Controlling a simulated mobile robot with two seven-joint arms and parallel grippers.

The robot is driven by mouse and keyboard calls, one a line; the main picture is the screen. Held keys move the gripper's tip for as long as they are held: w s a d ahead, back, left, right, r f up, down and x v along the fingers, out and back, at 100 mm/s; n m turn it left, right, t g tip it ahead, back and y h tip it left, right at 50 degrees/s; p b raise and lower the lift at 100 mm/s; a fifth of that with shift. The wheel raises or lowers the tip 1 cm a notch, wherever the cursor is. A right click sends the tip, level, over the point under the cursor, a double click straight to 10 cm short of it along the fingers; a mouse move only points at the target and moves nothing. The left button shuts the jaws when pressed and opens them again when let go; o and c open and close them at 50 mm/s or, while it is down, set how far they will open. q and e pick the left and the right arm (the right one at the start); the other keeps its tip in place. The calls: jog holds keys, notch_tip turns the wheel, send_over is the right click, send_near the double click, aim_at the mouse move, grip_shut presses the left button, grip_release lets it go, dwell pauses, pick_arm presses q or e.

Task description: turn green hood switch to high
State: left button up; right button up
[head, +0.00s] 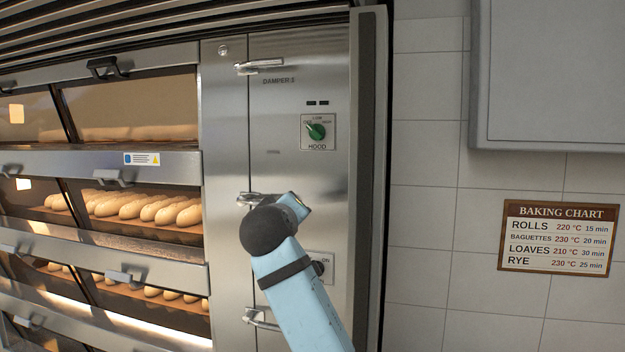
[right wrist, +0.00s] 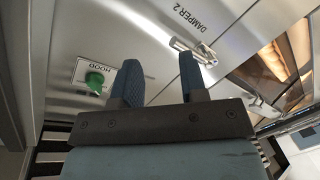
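The green hood switch (head: 316,132) is a round knob on a pale square plate marked HOOD, high on the steel oven panel. Its pale pointer seems to lean to the upper left, towards the left-hand label; the small lettering is hard to read. The switch also shows in the right wrist view (right wrist: 95,82), left of my fingers. My right gripper (right wrist: 162,82) is open and empty, its two dark fingers apart in front of the panel. In the head view my right arm reaches up below the switch, and its wrist hides much of the gripper. My left gripper is not in view.
A second dark knob (head: 318,268) marked ON sits lower on the panel, partly behind my arm. Door handles (head: 260,67) stick out left of the switch. Glazed oven decks with bread (head: 150,208) lie further left. A baking chart (head: 558,238) hangs on the tiled wall.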

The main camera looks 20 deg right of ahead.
aim_at(314, 133)
jog(key=s+r+m+h, duration=0.1)
jog(key=s+r+h, duration=0.1)
jog(key=r, duration=0.6)
jog(key=s+r+m+h, duration=0.1)
jog(key=s+r, duration=0.2)
jog(key=r, duration=0.5)
jog(key=p+x, duration=0.4)
jog(key=x, duration=0.8)
jog(key=shift+w+d+p, duration=0.1)
jog(key=shift+w+p, duration=0.15)
jog(key=shift+p, duration=0.05)
jog(key=shift+w+d+f, duration=0.1)
jog(key=shift+w+d, duration=0.2)
jog(key=shift+w, duration=0.1)
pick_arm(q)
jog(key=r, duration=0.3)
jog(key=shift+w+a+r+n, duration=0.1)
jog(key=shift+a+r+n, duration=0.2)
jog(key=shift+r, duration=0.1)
pick_arm(e)
grip_shut()
